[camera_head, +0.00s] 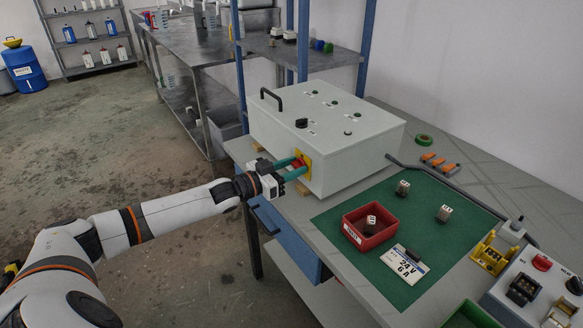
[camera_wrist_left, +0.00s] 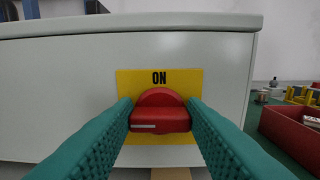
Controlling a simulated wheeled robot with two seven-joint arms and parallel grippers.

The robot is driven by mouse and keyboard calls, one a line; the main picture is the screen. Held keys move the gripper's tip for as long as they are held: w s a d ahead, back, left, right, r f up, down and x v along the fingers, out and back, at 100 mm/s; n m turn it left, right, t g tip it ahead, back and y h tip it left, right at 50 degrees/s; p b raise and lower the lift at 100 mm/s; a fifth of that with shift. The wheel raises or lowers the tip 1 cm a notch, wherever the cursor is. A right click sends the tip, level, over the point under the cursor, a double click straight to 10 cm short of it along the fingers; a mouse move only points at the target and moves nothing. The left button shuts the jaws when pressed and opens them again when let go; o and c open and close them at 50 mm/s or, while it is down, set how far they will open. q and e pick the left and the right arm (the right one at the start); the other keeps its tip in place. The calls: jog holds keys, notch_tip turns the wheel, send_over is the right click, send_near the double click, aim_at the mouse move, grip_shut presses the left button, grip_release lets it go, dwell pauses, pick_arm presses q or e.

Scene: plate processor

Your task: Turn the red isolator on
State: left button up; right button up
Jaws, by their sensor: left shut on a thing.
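The red isolator (camera_wrist_left: 160,112) is a rotary knob on a yellow plate (camera_wrist_left: 188,82) marked "ON", fixed to the side of a light grey cabinet (camera_head: 335,130). In the left wrist view the knob's red grip bar lies horizontal, with a pale mark at its left end. My left gripper (camera_wrist_left: 160,122) has its green fingers on both sides of the knob, shut on the bar's ends. In the head view my left gripper (camera_head: 298,167) reaches the yellow plate from the left, and its fingers partly hide the knob. My right gripper is not in view.
The cabinet stands on a workbench with a green mat (camera_head: 335,222). On the mat are a red bin (camera_head: 352,238), a "24 V 6 A" card (camera_head: 404,266) and small blocks. A control box (camera_head: 535,285) stands at the right. Open floor lies left of the bench.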

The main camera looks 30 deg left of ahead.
pick_arm(q)
jog(key=shift+m, duration=0.4)
jog(key=m, duration=0.3)
jog(key=shift+d+p, duration=0.1)
jog(key=shift+p, duration=0.3)
jog(key=m, duration=0.4)
jog(key=shift+f, duration=0.1)
jog(key=m, duration=0.5)
jog(key=shift+s+d+f, duration=0.1)
jog(key=shift+f, duration=0.05)
jog(key=m+b, duration=0.1)
jog(key=m, duration=0.3)
jog(key=shift+m+b, duration=0.35)
jog(key=shift+m, duration=0.05)
jog(key=shift+f+m, duration=0.1)
jog(key=shift+m, duration=0.2)
jog(key=o, duration=1)
